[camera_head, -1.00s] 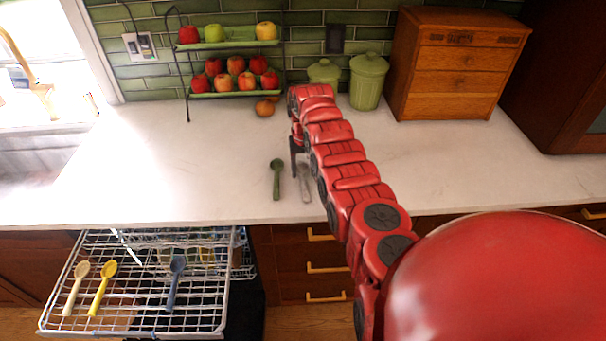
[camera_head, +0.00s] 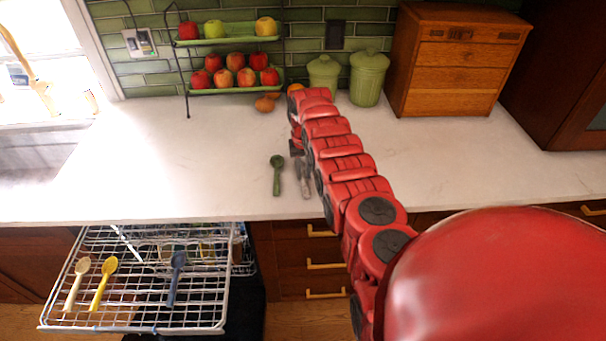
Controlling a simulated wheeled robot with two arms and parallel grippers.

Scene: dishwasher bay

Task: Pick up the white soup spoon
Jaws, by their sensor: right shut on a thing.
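The white soup spoon (camera_head: 305,187), looking pale grey here, is on the counter just right of the green spoon (camera_head: 277,175). Its upper part is partly hidden by my right gripper. My right gripper (camera_head: 298,152) is low over the counter at the far end of the spoon and is shut on it. The fingertips are small and partly hidden by the wrist. I cannot tell whether the spoon is clear of the counter. My left gripper is not in view.
The dishwasher rack (camera_head: 140,327) is pulled out at lower left, holding a cream spoon (camera_head: 76,285), a yellow spoon (camera_head: 103,284) and a blue-grey spoon (camera_head: 175,277). A fruit stand (camera_head: 187,100), green canisters (camera_head: 367,78) and a wooden chest (camera_head: 455,65) stand behind. The counter's left side is clear.

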